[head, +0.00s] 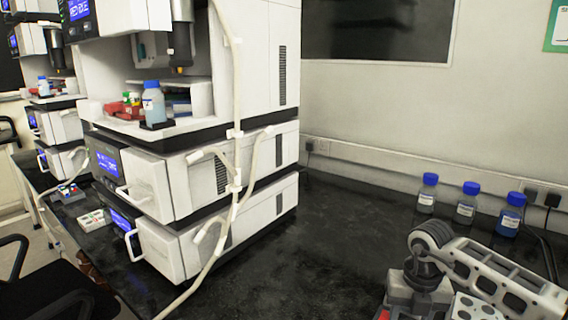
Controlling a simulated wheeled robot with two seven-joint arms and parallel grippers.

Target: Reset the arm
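In the head view, part of my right arm comes in from the right, over the near right part of the black bench (330,240). It runs up to a rounded grey joint, with darker and grey parts below that are cut off by the bottom edge. I see no fingertips of the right gripper. My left arm and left gripper are not in view.
White column stacks (150,190) with cables stand at the left, a blue-capped bottle (153,103) in the nearest. Three blue-capped bottles (426,194), (466,204), (510,215) stand by the wall. Small trays (95,220), (67,193) lie at the bench's left. The bench middle is clear.

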